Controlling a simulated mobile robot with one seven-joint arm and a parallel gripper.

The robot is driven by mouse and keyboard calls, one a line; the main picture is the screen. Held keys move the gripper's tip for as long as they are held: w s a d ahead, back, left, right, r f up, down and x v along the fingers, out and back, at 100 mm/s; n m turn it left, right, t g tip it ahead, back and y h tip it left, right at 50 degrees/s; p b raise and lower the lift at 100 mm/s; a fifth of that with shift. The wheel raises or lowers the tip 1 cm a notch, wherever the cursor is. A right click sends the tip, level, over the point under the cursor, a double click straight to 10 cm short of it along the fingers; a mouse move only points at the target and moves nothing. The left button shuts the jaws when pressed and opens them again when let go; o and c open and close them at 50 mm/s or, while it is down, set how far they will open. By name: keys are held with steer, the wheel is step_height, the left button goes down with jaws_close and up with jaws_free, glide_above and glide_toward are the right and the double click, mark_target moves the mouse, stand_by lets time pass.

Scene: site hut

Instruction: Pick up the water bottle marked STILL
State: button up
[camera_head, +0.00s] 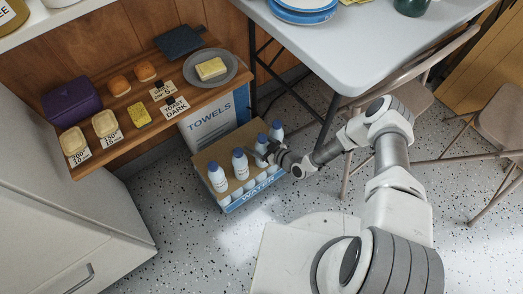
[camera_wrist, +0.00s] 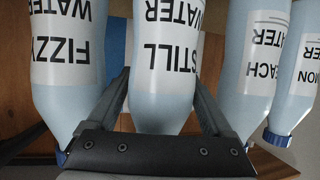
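The bottle marked STILL WATER (camera_wrist: 165,60) is pale blue-white and appears upside down in the wrist view. It stands between the two fingers of my gripper (camera_wrist: 162,95), and its cap is hidden behind the gripper's dark palm. The fingers are apart on either side of it; a grip on it is not evident. In the head view my gripper (camera_head: 271,151) is at the upper right of the bottle row, beside a blue-capped bottle (camera_head: 261,148). Labels are too small to read there.
The bottle marked FIZZY (camera_wrist: 65,70) and the one marked PEACH (camera_wrist: 252,70) flank it closely; another bottle (camera_wrist: 298,85) ends in MON. The bottles stand in a WATER crate (camera_head: 232,206) on speckled floor. A wooden shelf (camera_head: 115,143), TOWELS box (camera_head: 205,123) and white table (camera_head: 350,45) are nearby.

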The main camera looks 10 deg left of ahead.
jaws_close()
steer(key=shift+r, duration=0.2)
stand_by(0.3)
